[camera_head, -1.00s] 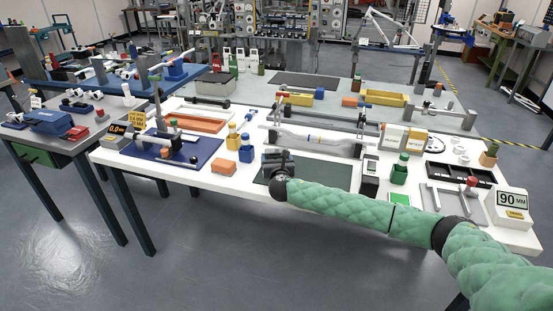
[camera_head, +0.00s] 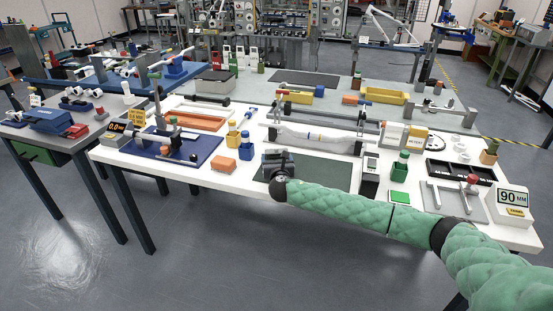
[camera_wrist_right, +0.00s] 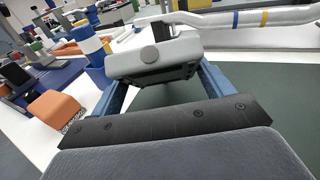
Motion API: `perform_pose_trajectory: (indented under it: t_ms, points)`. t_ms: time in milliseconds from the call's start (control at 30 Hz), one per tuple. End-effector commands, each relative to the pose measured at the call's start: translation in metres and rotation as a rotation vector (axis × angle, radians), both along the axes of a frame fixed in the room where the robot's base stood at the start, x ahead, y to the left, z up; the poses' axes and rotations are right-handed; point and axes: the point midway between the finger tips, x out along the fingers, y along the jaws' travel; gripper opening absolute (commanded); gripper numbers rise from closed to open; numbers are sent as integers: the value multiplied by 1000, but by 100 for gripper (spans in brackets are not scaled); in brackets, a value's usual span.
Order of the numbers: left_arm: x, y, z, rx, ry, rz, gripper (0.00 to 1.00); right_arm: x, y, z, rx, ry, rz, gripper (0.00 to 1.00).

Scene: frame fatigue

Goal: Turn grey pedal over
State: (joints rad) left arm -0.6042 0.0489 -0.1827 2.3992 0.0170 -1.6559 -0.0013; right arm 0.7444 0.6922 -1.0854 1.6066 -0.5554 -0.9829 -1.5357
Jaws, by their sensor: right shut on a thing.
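The grey pedal (camera_wrist_right: 152,58), a light grey block with a round boss on its near face and a dark underside, sits between the two blue fingers of my right gripper (camera_wrist_right: 160,80) in the right wrist view. The gripper is shut on it. In the head view my right gripper (camera_head: 277,156) is at the front middle of the white table, over the left part of a dark green mat (camera_head: 325,173). My wrist and gripper hide most of the pedal there. My left gripper is in neither view.
A grey crank-like bar (camera_head: 315,137) lies behind the mat. A black device (camera_head: 370,178) and a green bottle (camera_head: 400,167) stand right. The mat's right part is clear.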

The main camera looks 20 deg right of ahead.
Motion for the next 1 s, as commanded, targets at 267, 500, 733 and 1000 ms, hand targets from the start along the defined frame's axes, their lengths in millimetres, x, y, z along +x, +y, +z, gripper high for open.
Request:
perform_pose_trajectory:
  t_ms: [267,500,733,1000]
  points:
    - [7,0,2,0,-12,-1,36,0,0,-2,0,-1,0,100]
    - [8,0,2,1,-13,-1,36,0,0,-2,0,0,0,100]
    - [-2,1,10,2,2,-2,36,0,0,-2,0,0,0,100]
    - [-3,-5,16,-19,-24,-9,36,-33,7,-2,1,1,3,100]
